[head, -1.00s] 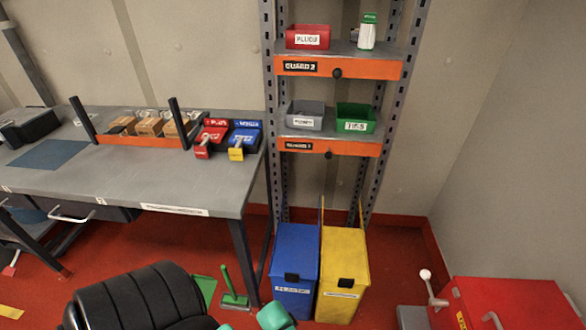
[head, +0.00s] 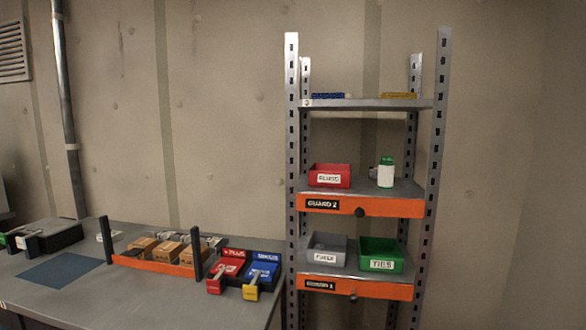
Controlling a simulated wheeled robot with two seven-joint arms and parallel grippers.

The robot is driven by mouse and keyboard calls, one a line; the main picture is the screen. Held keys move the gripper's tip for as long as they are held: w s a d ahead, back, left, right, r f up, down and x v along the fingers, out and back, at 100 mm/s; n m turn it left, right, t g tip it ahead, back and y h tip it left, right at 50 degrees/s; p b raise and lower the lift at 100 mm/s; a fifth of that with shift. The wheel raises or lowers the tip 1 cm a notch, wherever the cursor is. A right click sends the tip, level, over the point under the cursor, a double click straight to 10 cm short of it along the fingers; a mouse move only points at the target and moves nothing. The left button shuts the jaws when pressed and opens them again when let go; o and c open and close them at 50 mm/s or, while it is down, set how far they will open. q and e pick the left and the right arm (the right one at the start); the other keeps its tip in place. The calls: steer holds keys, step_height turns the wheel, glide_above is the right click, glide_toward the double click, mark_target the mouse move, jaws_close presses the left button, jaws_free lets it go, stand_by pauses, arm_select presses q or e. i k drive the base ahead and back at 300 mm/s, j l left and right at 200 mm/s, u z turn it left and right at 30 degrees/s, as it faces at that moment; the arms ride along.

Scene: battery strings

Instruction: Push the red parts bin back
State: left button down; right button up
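The red parts bin (head: 330,176) has a white label on its front and sits at the left of the shelf with the orange front marked "GUARD 2". A small white bottle with a green cap (head: 386,172) stands to its right on the same shelf, with a gap between them. Neither of my grippers shows in the head view.
Below, a grey bin (head: 327,248) and a green bin (head: 381,254) sit side by side on the lower shelf, above a second orange guard (head: 355,286). Metal uprights (head: 437,140) flank the shelves. A workbench (head: 60,290) with a battery rack and red and blue holders stands left.

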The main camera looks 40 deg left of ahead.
mark_target(320, 174)
steer(key=i+j+u, duration=0.1)
steer(key=u, duration=0.25)
steer(key=i+u, duration=0.3)
steer(key=i+j+u, duration=0.1)
steer(key=u, duration=0.25)
